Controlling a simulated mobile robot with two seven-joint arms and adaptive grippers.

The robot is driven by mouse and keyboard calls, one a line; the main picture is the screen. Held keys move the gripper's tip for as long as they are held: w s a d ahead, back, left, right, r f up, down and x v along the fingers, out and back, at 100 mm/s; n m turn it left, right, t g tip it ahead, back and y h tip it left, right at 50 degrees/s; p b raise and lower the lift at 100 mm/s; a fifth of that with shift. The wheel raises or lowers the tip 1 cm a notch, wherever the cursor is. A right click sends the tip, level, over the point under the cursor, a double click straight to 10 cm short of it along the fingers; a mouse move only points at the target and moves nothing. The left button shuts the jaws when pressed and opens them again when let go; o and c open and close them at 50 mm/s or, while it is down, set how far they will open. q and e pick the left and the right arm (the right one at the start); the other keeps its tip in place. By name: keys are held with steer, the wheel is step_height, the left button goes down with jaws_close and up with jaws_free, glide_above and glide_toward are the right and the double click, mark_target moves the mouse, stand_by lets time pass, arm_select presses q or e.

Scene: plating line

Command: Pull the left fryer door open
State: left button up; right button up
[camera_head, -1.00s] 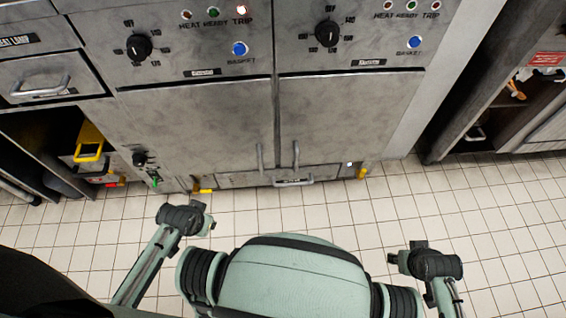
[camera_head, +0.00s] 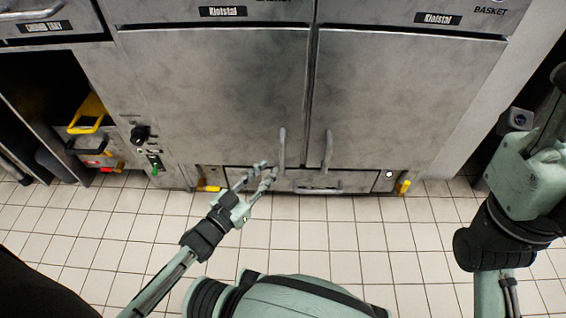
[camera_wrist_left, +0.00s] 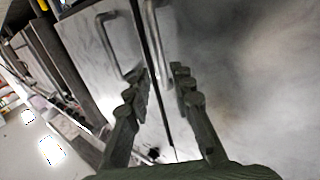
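The left fryer door (camera_head: 215,95) is a closed grey metal panel. Its upright bar handle (camera_head: 282,150) sits near its lower right edge. My left gripper (camera_head: 264,174) is open and empty, just left of and below this handle, with its fingers pointing at the door. The left wrist view looks upside down; there the left door's handle (camera_wrist_left: 160,45) shows beyond and between the spread fingers of my left gripper (camera_wrist_left: 160,72). I see no contact with it. My right arm is at the right edge; its gripper is not visible.
The right fryer door (camera_head: 410,100) is also closed, with its handle (camera_head: 328,150) close beside the left one. A low drawer handle (camera_head: 318,188) lies below the doors. A yellow-handled item (camera_head: 88,115) is in the open bay at left. The tiled floor (camera_head: 330,240) is clear.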

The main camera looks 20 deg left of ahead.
mark_target(280, 156)
arm_select(q)
steer(key=b+x, duration=0.1)
steer(key=x, duration=0.6)
steer(key=shift+w+b, duration=0.25)
steer(key=shift+b, duration=0.05)
jaws_close()
